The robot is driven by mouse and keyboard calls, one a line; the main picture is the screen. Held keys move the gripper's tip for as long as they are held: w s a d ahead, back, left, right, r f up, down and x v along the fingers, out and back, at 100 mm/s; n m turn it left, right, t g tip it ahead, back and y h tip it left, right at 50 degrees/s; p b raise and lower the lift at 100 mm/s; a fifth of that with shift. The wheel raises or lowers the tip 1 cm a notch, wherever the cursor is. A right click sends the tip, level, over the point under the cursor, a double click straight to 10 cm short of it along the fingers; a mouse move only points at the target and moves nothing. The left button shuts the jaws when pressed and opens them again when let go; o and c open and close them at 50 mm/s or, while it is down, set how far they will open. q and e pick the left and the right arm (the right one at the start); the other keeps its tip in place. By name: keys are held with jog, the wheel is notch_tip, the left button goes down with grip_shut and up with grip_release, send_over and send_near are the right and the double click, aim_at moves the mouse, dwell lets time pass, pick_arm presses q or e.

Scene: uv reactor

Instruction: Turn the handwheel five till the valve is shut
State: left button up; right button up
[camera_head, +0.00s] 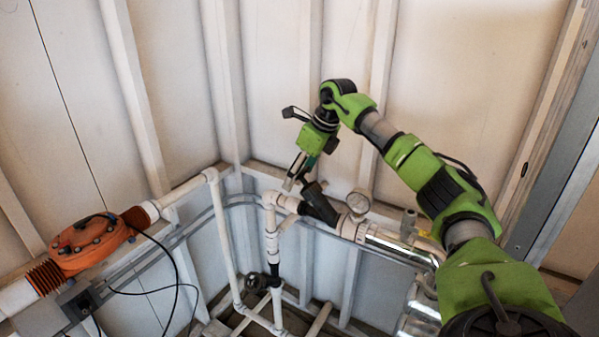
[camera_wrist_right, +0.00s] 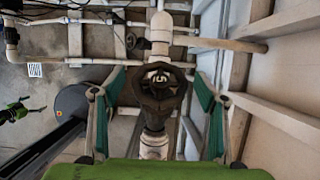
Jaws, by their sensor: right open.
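Handwheel five (camera_wrist_right: 160,86) is a dark wheel with a light mark at its hub, seen face-on in the right wrist view. It sits on a white pipe line. In the head view the black valve (camera_head: 318,205) shows on the slanted pipe, its wheel partly hidden by my gripper. My right gripper (camera_head: 297,170) is open and points down at the wheel. My left gripper does not show in the head view.
A round gauge (camera_head: 358,202) and a shiny metal pipe (camera_head: 398,246) lie right of the valve. An orange reactor unit (camera_head: 92,243) with black cables is at the left. White pipes (camera_head: 225,235) run along the ribbed walls, close around the valve.

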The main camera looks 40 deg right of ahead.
jog(key=shift+f, duration=0.1)
jog(key=c, duration=1.1)
